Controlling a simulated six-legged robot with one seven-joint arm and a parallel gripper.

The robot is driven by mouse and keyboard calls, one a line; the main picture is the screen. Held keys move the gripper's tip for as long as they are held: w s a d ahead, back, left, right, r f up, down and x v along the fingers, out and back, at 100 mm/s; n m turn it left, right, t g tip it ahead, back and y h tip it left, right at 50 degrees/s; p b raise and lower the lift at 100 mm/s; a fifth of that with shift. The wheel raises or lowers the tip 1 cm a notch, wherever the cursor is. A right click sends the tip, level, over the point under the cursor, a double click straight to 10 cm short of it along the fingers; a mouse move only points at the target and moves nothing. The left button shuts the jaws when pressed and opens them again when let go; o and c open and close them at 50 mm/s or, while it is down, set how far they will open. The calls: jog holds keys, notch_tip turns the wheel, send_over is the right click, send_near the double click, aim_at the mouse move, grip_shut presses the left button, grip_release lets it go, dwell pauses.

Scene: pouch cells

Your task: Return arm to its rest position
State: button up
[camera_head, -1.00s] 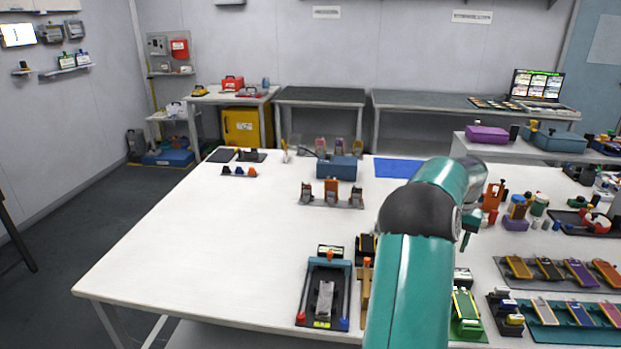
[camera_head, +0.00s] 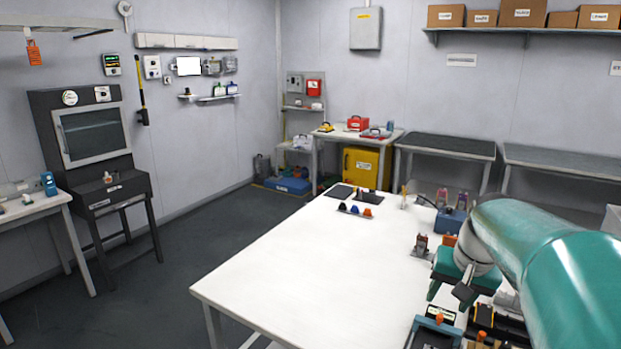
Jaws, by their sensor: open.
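My teal arm comes in from the right edge, over the right side of the white table (camera_head: 290,265). My gripper (camera_head: 449,294) hangs at the arm's end, above the table's near right part. Its jaws are open, pointing down, and nothing shows between them. Below it, a dark tray fixture (camera_head: 432,333) with an orange knob is partly cut off by the bottom edge. The arm covers much of the table's right side.
A blue box (camera_head: 450,221) and small holders stand behind the gripper. Three small coloured knobs (camera_head: 355,210) sit at the table's far left. The table's left half is clear. A dark cabinet (camera_head: 92,140) stands at the left wall, with open floor before it.

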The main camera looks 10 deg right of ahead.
jog(key=s+a+f+n+t, duration=0.1)
jog(key=s+a+n, duration=0.2)
jog(key=a, duration=0.8)
jog(key=s+a+f+n+t, duration=0.1)
jog(key=s+a+n, duration=0.3)
jog(key=s+a, duration=0.4)
jog(key=a, duration=0.4)
jog(key=shift+a, duration=0.25)
